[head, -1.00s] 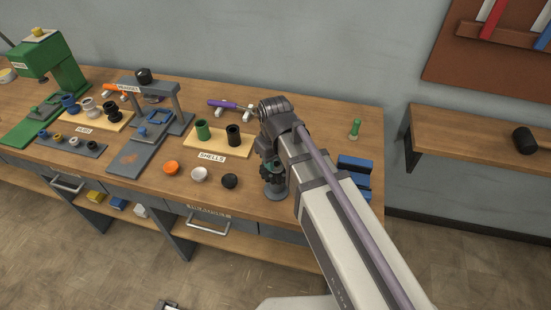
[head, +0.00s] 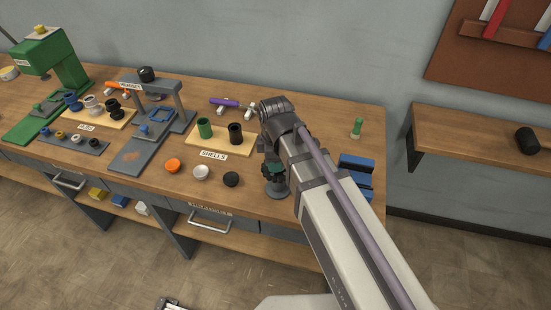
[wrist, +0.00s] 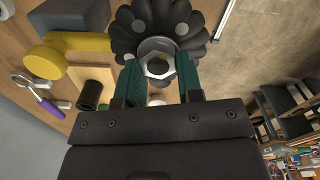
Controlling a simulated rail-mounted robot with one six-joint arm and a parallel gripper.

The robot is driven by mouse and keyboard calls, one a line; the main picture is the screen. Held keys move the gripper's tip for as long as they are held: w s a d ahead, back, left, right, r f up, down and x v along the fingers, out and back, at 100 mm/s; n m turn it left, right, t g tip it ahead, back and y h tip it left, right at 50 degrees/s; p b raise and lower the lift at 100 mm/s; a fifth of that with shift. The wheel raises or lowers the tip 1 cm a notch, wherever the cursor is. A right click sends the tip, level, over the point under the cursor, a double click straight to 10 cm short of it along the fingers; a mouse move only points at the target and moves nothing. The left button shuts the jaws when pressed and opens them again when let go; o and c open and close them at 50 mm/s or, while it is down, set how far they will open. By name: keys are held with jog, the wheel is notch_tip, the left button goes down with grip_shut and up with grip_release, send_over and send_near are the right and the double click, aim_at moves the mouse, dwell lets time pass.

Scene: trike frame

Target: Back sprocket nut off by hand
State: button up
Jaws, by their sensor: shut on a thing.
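In the wrist view a pale metal sprocket nut (wrist: 157,68) sits at the middle of a dark, lobed sprocket (wrist: 125,38). My gripper (wrist: 158,72) has its green fingers on either side of the nut, shut on it. The nut still appears against the sprocket's face; I cannot tell whether there is a gap. In the head view my gripper (head: 274,168) points down at a small grey round stand (head: 278,190) near the bench's front edge. My arm hides most of the sprocket and nut there.
Left of my gripper are the shells board (head: 218,147) with green and black cups, and orange, white and black caps. A purple-handled tool (head: 225,102) lies behind. Blue blocks (head: 356,170) and a green peg (head: 357,127) stand to the right.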

jog(key=n, duration=0.3)
jog(key=shift+s+n, duration=0.2)
jog(key=shift+n, duration=0.2)
jog(key=n, duration=0.3)
jog(key=shift+s+d+n, duration=0.1)
jog(key=shift+s+n, duration=0.05)
jog(key=shift+n, duration=0.15)
jog(key=n, duration=0.5)
jog(key=shift+s+d+n, duration=0.1)
jog(key=shift+d+n, duration=0.05)
jog(key=shift+n, duration=0.25)
jog(key=o, duration=0.9)
jog(key=shift+o, duration=0.2)
